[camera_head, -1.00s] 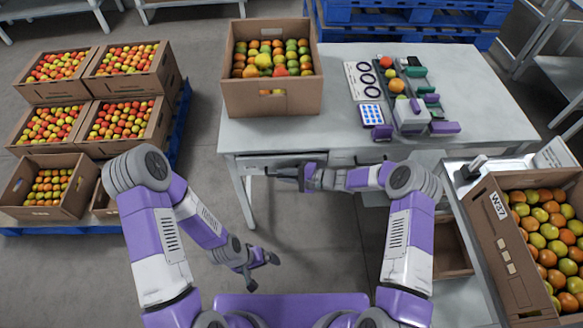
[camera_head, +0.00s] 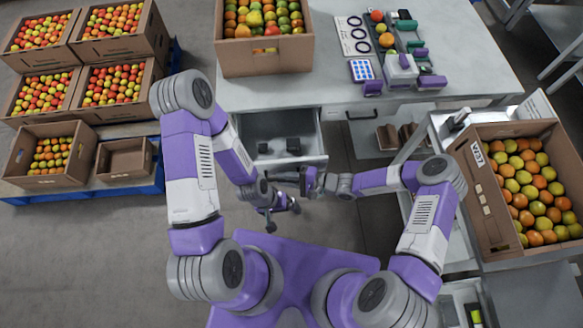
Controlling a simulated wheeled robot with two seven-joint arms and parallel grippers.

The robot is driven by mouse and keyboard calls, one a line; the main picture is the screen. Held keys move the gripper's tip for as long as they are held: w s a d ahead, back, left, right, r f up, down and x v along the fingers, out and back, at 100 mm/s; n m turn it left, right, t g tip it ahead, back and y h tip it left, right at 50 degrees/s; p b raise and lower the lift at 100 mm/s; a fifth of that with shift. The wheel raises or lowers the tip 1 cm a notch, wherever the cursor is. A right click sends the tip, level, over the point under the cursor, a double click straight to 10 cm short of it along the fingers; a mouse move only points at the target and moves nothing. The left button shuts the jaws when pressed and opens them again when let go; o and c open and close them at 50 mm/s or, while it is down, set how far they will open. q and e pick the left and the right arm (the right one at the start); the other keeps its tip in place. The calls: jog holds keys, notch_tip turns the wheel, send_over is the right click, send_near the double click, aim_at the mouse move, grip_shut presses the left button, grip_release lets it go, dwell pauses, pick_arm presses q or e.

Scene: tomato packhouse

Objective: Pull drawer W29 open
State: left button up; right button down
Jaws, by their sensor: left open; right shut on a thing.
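A drawer (camera_head: 262,126) under the front left of the grey table stands pulled out. Its light metal inside shows, with small dark items (camera_head: 279,147) in it. No label W29 can be read on it. My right gripper (camera_head: 288,178) reaches in from the right and is shut at the drawer's front edge, on what appears to be its handle; the fingers hide most of that handle. My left gripper (camera_head: 282,216) hangs open and empty below the right one, in front of the drawer and apart from it.
The table (camera_head: 480,70) carries a cardboard box of tomatoes (camera_head: 265,58), a tablet (camera_head: 362,70) and tools. Another closed front with a dark handle (camera_head: 364,113) is right of the drawer. A W37 crate (camera_head: 492,195) stands at right. Crates on a blue pallet (camera_head: 150,183) are at left.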

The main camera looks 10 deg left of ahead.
jog(key=shift+s, duration=0.1)
dwell(0.3)
jog(key=c, duration=1.4)
grip_release()
jog(key=shift+c, duration=0.2)
jog(key=shift+d, duration=0.1)
jog(key=p+v, duration=0.1)
jog(key=v, duration=0.6)
jog(key=shift+d, duration=0.25)
jog(key=shift+r, duration=0.1)
